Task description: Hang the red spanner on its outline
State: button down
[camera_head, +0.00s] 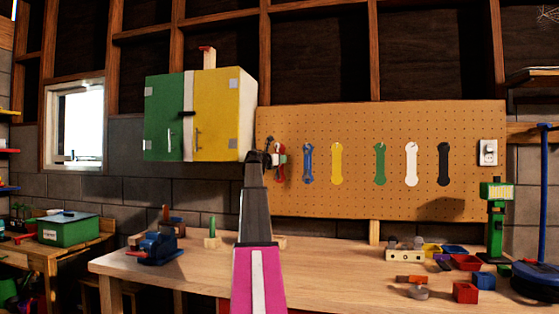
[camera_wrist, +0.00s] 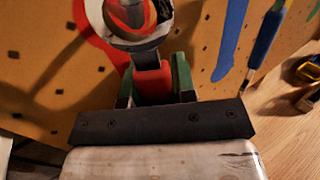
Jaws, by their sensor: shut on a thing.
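My gripper (camera_wrist: 153,88) is shut on the red spanner (camera_wrist: 152,76), with its green fingers on either side of the red handle. The spanner's metal ring end (camera_wrist: 138,22) points away from my gripper, close to the pegboard. The red outline (camera_wrist: 100,28) shows on the board just left of and behind the spanner, partly hidden by it. In the head view my gripper (camera_head: 274,158) is at the board's left end, and the red spanner (camera_head: 281,160) is small and partly covered there. I cannot tell whether the spanner touches the board or a peg.
A blue outline (camera_head: 308,165) with a blue spanner is just right of my gripper. Yellow, green, white and black outlines (camera_head: 444,165) follow along the pegboard (camera_head: 350,120). A yellow and green cabinet (camera_head: 215,120) hangs at left. The workbench (camera_head: 330,265) below holds a vise and small bins.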

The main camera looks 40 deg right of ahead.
jog(key=c, duration=1.1)
grip_release()
jog(key=shift+w+d+f, duration=0.35)
jog(key=shift+w+d, duration=0.25)
jog(key=shift+w, duration=0.05)
jog(key=shift+o, duration=0.2)
jog(key=shift+s+a+f, duration=0.1)
jog(key=shift+s+a, duration=0.1)
jog(key=shift+a, duration=0.4)
jog(key=shift+o, duration=1.1)
jog(key=s+a, duration=0.2)
jog(key=a, duration=0.8)
jog(key=shift+s+a+r, duration=0.2)
jog(key=shift+a+r, duration=0.15)
